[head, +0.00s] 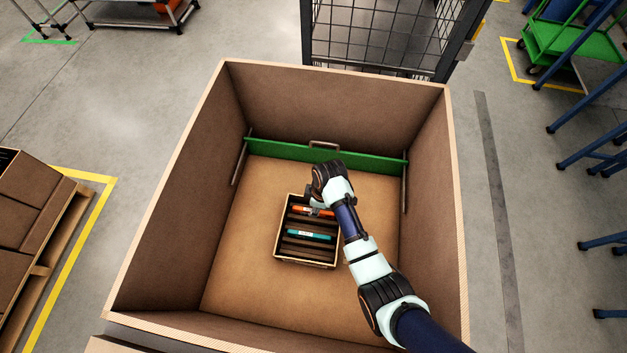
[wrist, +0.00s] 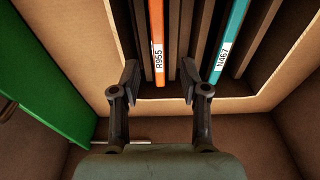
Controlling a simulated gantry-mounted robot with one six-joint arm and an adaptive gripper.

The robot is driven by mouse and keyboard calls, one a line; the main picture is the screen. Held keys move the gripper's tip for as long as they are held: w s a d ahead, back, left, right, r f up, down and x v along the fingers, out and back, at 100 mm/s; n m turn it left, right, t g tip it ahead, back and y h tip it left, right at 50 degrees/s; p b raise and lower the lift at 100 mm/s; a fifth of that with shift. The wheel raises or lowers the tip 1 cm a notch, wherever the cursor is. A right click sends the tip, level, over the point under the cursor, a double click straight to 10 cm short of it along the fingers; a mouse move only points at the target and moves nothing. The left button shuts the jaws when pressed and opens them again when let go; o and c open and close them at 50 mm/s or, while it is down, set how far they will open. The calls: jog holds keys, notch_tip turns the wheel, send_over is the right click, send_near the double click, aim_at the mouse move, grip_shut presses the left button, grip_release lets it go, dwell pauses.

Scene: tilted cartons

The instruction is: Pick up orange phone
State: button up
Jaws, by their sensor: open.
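The orange phone (wrist: 157,35) is a thin slab standing on edge in a slot of a small slotted carton (head: 303,261), with a white label reading R955. In the head view the orange phone (head: 318,212) is partly covered by my arm. A teal phone (wrist: 231,36) labelled N467 stands in another slot; it also shows in the head view (head: 310,235). My gripper (wrist: 159,78) is open, with one finger on each side of the orange phone's labelled end in the wrist view. I cannot tell whether the fingers touch anything.
The small carton stands on the floor of a large open box (head: 240,290) with high brown walls. A green bar (head: 285,150) with a handle runs across the box's far side. Bare box floor surrounds the carton. Dark dividers (head: 306,247) separate the slots.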

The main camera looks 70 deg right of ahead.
aim_at(297, 210)
jog(key=f+b, duration=0.1)
jog(key=f, duration=0.1)
jog(key=f+b, duration=0.3)
jog(key=f, duration=0.1)
jog(key=shift+w+f, duration=0.2)
jog(key=shift+w, duration=0.1)
jog(key=shift+r, duration=0.15)
grip_shut()
